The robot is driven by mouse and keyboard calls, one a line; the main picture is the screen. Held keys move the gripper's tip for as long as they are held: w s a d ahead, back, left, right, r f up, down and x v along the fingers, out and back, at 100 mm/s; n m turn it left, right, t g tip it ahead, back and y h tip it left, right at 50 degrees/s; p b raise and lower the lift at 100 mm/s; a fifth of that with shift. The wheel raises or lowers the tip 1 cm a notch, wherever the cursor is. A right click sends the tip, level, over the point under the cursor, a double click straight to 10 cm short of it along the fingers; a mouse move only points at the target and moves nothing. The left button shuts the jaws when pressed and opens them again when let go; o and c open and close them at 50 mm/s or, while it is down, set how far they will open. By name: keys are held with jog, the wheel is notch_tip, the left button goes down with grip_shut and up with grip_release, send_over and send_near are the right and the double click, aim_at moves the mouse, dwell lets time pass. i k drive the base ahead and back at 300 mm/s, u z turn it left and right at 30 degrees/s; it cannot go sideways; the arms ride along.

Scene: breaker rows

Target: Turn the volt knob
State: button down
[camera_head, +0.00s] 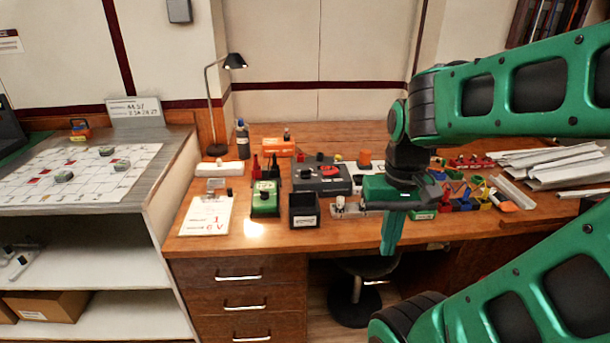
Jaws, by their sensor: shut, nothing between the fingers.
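A dark grey device (320,184) with a black knob and a red part on its top stands on the wooden desk, left of my gripper. A green box (265,198) with a dark knob-like top stands further left. Labels are too small to read, so I cannot tell which knob is the volt knob. My gripper (388,250) points down at the desk's front edge, right of the grey device and apart from it. Its green fingers look closed together with nothing between them. The arm and gripper hide part of the desk behind them.
A black open box (304,210) and a small board with a white knob (340,204) stand near the front edge. A lamp (211,110) and bottle (242,138) stand behind. Coloured parts (465,195) crowd the right.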

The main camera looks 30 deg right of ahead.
aim_at(305, 173)
jog(key=u, duration=0.05)
jog(key=i, duration=1.05)
jog(key=z, duration=0.1)
